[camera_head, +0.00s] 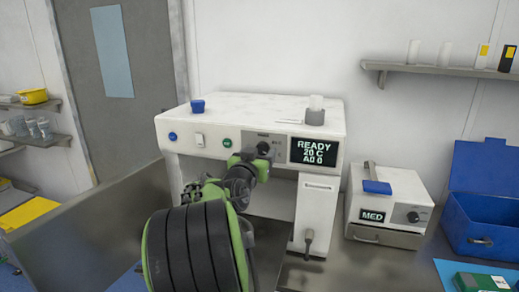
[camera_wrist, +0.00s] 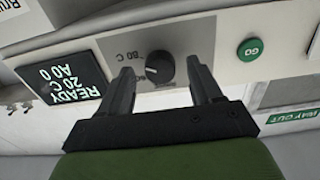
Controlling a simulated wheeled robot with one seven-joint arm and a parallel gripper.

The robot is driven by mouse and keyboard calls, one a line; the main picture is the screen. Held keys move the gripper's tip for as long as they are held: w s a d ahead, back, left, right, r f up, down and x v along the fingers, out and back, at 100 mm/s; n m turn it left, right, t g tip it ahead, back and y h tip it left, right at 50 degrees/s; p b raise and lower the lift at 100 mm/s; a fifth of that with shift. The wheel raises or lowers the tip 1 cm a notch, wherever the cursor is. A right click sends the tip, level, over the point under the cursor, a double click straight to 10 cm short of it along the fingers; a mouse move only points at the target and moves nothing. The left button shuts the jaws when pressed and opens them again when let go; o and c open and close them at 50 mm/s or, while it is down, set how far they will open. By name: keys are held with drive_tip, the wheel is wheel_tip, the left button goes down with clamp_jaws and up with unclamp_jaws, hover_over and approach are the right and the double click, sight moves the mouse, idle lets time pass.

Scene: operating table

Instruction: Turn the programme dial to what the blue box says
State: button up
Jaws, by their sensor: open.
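A black dial (camera_head: 263,148) sits on the front panel of the white machine, left of a screen (camera_head: 314,153) reading READY, 20 C, A0 0. In the wrist view, which is upside down, the dial (camera_wrist: 159,68) has a pale mark and a label beside it that seems to read 80 C. My gripper (camera_wrist: 162,80) is open, with one finger on each side of the dial; I cannot tell whether they touch it. My gripper (camera_head: 249,160) partly covers the panel in the head view. A blue box (camera_head: 480,226) with its lid up stands at the far right; no writing on it is legible.
A blue button (camera_head: 172,136), a white switch (camera_head: 199,140) and a green GO button (camera_head: 227,143) are left of the dial. A smaller white unit (camera_head: 392,190) with a MED display and its own knob stands right. A small blue block (camera_head: 198,106) sits on the machine top.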

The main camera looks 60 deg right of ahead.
drive_tip(key=shift+d, duration=0.4)
drive_tip(key=c, duration=1)
drive_tip(key=shift+c, duration=0.2)
